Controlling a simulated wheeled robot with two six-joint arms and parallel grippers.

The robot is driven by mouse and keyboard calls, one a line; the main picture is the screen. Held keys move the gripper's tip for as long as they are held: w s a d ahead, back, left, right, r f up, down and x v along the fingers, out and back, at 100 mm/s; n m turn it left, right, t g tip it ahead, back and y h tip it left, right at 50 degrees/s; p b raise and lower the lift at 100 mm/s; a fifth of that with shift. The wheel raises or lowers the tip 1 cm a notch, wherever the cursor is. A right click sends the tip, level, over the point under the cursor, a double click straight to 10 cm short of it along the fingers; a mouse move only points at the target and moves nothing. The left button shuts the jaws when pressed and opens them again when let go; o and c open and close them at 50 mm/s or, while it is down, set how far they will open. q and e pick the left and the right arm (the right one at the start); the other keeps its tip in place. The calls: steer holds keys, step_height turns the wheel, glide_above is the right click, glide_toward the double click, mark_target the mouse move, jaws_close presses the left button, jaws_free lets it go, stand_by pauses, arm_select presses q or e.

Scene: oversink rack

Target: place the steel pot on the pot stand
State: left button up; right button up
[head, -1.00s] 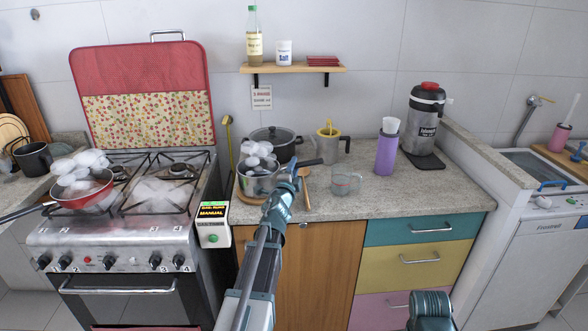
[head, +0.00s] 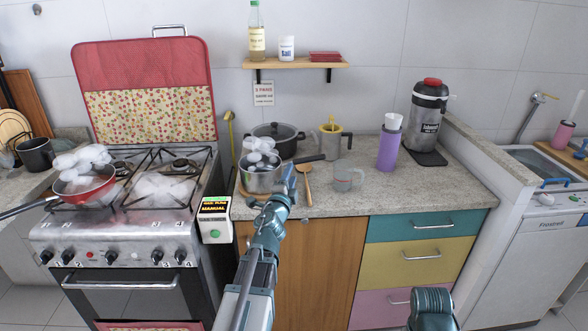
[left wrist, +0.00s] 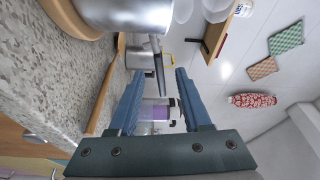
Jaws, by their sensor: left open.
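The steel pot (head: 258,180) stands upright, with white steam over it, on a round wooden stand (head: 243,196) on the counter. In the left wrist view the pot (left wrist: 125,14) is at the top, on the wooden stand (left wrist: 72,20). Its dark handle (head: 308,159) points right; in the left wrist view the handle (left wrist: 158,68) shows ahead, in the gap between my fingers. My left gripper (head: 289,175) is open and empty just right of the pot's front. Whether the fingers reach the handle is unclear.
A wooden spoon (head: 306,182) and a glass cup (head: 346,177) are right of the pot. The stove (head: 120,225) with a steaming red pan (head: 86,190) is left. The counter's front right is clear.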

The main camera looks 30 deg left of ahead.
arm_select(q)
steer(key=v, duration=0.4)
steer(key=shift+s, duration=0.15)
stand_by(0.4)
